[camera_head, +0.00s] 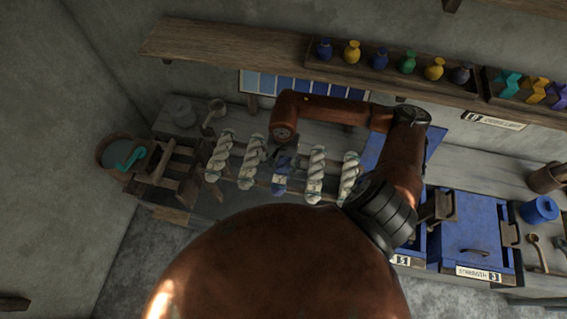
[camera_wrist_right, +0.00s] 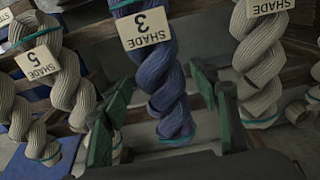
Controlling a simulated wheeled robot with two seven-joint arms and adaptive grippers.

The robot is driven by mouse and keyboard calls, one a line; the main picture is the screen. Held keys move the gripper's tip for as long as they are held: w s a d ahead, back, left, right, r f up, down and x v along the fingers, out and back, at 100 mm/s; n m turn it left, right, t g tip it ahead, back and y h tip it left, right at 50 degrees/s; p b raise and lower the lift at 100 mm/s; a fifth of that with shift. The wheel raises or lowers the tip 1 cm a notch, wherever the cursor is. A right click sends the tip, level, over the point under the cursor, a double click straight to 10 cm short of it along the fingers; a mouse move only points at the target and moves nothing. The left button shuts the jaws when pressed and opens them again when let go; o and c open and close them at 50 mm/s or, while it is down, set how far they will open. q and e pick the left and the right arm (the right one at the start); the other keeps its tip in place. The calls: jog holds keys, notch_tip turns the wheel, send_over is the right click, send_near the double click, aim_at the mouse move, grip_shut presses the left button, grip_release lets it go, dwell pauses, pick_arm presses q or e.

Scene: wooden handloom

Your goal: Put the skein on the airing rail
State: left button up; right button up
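A blue twisted skein (camera_head: 280,182) hangs in the middle of a row of cream skeins, on a wooden rail (camera_head: 262,183) over the back bench. In the right wrist view the blue skein (camera_wrist_right: 158,65) carries a tag reading SHADE 3. My right gripper (camera_head: 284,152) is at the blue skein's upper part, partly hidden by its own wrist. Its green fingers (camera_wrist_right: 163,125) stand apart on either side of the blue skein, with gaps showing. I cannot tell which rail is the airing rail. My left gripper is not in view.
Cream skeins (camera_head: 220,155) hang close on both sides of the blue one; one (camera_wrist_right: 38,70) is tagged SHADE 5. Blue vats (camera_head: 470,240) stand to the right. A shelf with colored bottles (camera_head: 352,52) runs above. A bucket (camera_head: 116,150) is at the left.

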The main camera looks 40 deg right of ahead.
aim_at(284, 164)
dwell(0.3)
jog(key=shift+r+p, duration=0.25)
jog(key=shift+p, duration=0.05)
notch_tip(284, 164, up, 12)
jog(key=b, duration=0.3)
jog(key=shift+f, duration=0.1)
